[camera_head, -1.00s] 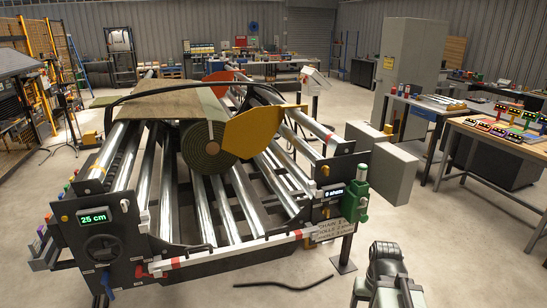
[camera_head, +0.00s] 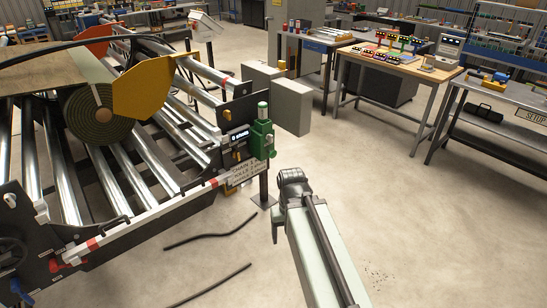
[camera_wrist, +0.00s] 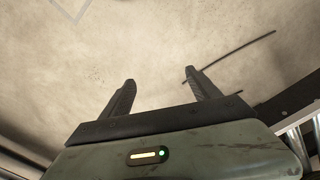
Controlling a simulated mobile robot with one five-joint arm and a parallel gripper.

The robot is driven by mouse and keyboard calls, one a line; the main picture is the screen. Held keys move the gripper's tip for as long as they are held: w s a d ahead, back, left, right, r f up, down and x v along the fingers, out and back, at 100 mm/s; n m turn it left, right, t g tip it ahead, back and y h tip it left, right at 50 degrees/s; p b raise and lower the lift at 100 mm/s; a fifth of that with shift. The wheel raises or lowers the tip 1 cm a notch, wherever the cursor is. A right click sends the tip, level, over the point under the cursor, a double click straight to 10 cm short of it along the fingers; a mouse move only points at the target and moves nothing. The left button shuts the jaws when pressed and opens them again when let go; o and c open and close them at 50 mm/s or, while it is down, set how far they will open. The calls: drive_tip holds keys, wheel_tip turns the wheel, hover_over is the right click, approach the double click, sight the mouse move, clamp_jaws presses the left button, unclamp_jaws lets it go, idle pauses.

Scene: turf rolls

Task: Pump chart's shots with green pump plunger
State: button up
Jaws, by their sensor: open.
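A sign (camera_head: 240,172) with partly legible lettering hangs below. No shots chart can be made out with certainty. My gripper (camera_wrist: 158,90) is open and empty in the wrist view, above bare floor. In the head view my arm reaches out right of the pump, apart from it; the fingers are not clear there.
A rolled turf (camera_head: 97,115) lies on the machine's steel rollers beside a yellow plate (camera_head: 150,85). Dark hoses (camera_head: 210,236) lie on the floor. Grey boxes (camera_head: 292,106) stand behind the pump. A wooden-topped table (camera_head: 400,62) holds coloured devices. Floor at right is clear.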

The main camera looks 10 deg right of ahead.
clamp_jaws()
idle(1.5)
